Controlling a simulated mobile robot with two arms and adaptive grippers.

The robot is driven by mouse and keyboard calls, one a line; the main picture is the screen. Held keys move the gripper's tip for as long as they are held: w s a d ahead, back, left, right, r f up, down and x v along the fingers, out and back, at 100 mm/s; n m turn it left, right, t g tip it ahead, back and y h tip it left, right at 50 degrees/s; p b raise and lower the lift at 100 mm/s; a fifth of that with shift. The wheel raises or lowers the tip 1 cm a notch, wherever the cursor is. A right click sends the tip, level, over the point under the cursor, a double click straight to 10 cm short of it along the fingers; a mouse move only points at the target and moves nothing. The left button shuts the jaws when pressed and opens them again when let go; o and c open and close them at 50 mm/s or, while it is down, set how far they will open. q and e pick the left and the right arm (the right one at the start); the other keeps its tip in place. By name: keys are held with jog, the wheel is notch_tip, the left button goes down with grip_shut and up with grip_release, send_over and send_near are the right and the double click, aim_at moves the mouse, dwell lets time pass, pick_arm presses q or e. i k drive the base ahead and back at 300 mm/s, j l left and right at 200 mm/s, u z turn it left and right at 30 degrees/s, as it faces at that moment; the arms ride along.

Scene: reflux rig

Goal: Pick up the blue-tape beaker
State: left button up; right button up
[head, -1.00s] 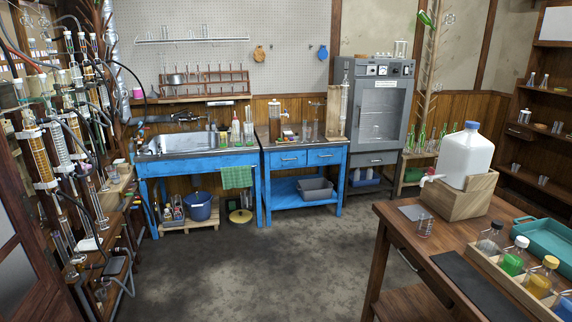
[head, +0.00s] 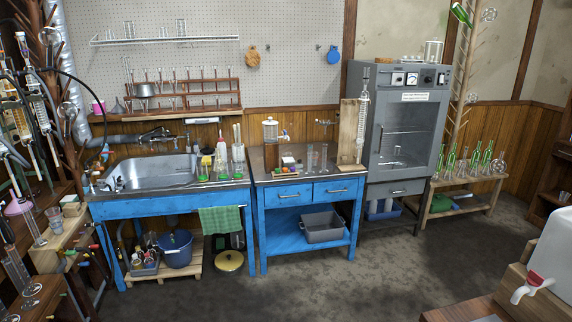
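No beaker with clearly visible blue tape can be made out. A small clear glass vessel (head: 55,221) stands on the wooden block at the far left; its markings are too small to tell. Other small glassware (head: 310,158) stands on the blue workbench (head: 290,190) in the middle, and I cannot tell tape on it. Neither of my grippers is in view.
A blue sink bench (head: 165,208) stands left of the workbench, with a blue bucket (head: 174,250) below. A grey oven (head: 405,125) stands to the right. A white jug (head: 552,255) with a red tap is at the near right. The middle floor is clear.

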aim_at(222, 166)
jog(key=i, duration=1.85)
